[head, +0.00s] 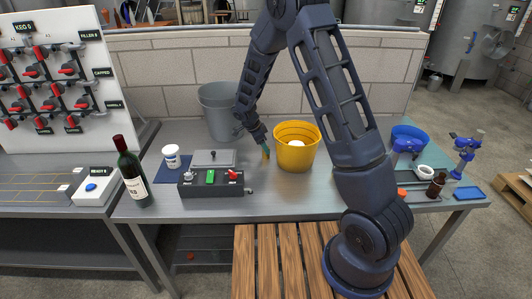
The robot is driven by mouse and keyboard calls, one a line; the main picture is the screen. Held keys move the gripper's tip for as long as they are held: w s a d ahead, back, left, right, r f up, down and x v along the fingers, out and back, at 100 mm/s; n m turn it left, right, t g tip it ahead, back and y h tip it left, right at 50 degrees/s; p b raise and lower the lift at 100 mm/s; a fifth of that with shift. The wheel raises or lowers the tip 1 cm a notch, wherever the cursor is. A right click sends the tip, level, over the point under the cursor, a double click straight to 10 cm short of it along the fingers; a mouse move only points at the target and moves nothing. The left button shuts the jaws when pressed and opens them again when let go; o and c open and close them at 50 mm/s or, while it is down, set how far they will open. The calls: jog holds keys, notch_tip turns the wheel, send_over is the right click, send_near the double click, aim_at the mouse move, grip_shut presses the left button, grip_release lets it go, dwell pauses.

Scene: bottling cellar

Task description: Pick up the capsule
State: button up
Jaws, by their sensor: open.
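My gripper (264,146) points down low over the steel bench, just left of the yellow bucket (296,152). Its jaws are open. A small tan-orange piece (265,157), probably the capsule, shows at the fingertips. It is too small to tell its exact shape, or whether the fingers touch it or are around it. The fingers partly hide it.
A control box (212,190) with a green and a red control stands front left of my gripper. Small items, including a brown bottle (435,186), crowd the right end.

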jog(key=x, duration=0.3)
jog(key=shift+w+d+f, duration=0.1)
jog(key=shift+w, duration=0.05)
jog(key=c, duration=0.7)
